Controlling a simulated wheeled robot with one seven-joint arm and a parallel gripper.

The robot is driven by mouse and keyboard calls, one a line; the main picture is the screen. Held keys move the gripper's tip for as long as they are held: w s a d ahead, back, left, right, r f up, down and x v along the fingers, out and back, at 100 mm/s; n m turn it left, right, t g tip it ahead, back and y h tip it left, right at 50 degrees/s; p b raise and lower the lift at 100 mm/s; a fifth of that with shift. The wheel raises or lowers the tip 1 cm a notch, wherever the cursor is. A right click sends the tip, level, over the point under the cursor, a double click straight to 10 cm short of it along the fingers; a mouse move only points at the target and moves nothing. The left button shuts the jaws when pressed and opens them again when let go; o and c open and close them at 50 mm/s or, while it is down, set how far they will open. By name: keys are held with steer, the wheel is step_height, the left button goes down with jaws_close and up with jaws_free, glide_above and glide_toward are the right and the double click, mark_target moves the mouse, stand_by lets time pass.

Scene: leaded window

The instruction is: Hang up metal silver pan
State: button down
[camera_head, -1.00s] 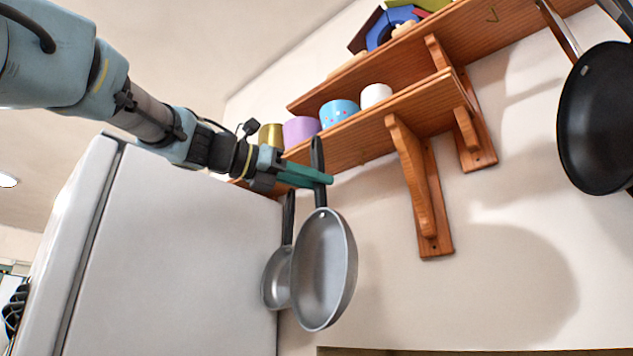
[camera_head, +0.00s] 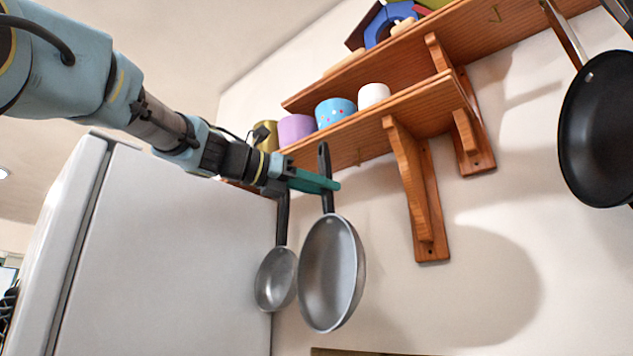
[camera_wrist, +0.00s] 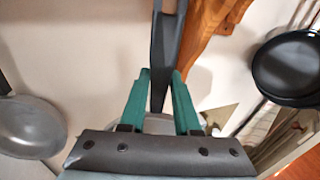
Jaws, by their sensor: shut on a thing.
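The silver pan (camera_head: 332,275) hangs down from its black handle (camera_head: 326,165), with its bowl below my gripper. My gripper (camera_head: 322,184), with green fingers, is shut on the black handle, just below the wooden shelf. In the wrist view the fingers (camera_wrist: 160,95) close around the dark handle (camera_wrist: 166,50), and the pan's bowl is mostly hidden behind the gripper. I cannot tell whether the handle touches the shelf.
A smaller silver pan (camera_head: 275,279) hangs to the left, beside the white fridge (camera_head: 165,260). Cups, including a blue one (camera_head: 336,112), stand on the wooden shelf (camera_head: 425,100). A wooden bracket (camera_head: 420,190) and a black pan (camera_head: 598,125) are to the right.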

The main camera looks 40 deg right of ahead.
steer(key=w+d+p, duration=0.2)
steer(key=d+p, duration=0.1)
steer(key=d, duration=0.8)
steer(key=shift+d+r+p, duration=0.25)
steer(key=shift+d+p, duration=0.05)
steer(key=shift+p, duration=0.1)
stand_by(0.9)
stand_by(0.6)
